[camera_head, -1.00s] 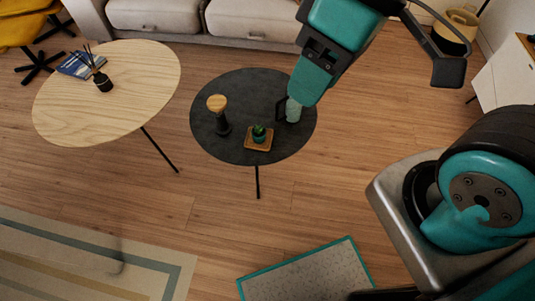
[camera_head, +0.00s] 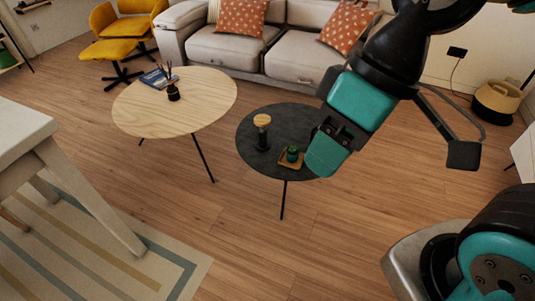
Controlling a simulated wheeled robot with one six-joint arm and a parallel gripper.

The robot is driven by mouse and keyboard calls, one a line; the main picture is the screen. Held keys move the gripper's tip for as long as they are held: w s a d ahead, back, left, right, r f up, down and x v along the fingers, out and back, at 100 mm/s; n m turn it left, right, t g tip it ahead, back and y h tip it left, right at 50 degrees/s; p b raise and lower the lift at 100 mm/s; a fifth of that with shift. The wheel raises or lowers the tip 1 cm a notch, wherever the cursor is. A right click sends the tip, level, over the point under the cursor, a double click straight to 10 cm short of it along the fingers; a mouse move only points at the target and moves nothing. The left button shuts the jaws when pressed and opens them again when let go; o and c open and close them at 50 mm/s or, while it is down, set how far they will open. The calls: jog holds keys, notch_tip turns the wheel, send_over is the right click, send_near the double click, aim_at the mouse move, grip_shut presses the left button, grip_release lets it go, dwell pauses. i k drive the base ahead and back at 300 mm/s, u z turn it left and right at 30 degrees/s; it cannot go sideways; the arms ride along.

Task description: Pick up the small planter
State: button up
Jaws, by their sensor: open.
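The small planter (camera_head: 292,153) is a dark teal pot with a green plant. It stands on a small wooden tray (camera_head: 284,163) near the front right edge of the round black side table (camera_head: 254,157). My gripper (camera_head: 326,154) is teal and black, and it appears just right of the planter in the picture, over the table's right side. It is open and apart from the planter. My arm hides the table's right part.
A dark grinder with a wooden top (camera_head: 262,121) stands left of the planter. An oval wooden table (camera_head: 205,97) with a reed diffuser (camera_head: 173,92) and books (camera_head: 158,78) is at left. A sofa (camera_head: 230,50) stands behind. Floor in front is clear.

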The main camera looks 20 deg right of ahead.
aim_at(293, 153)
jog(key=u, duration=0.4)
jog(key=i, duration=1.25)
jog(key=z, duration=0.55)
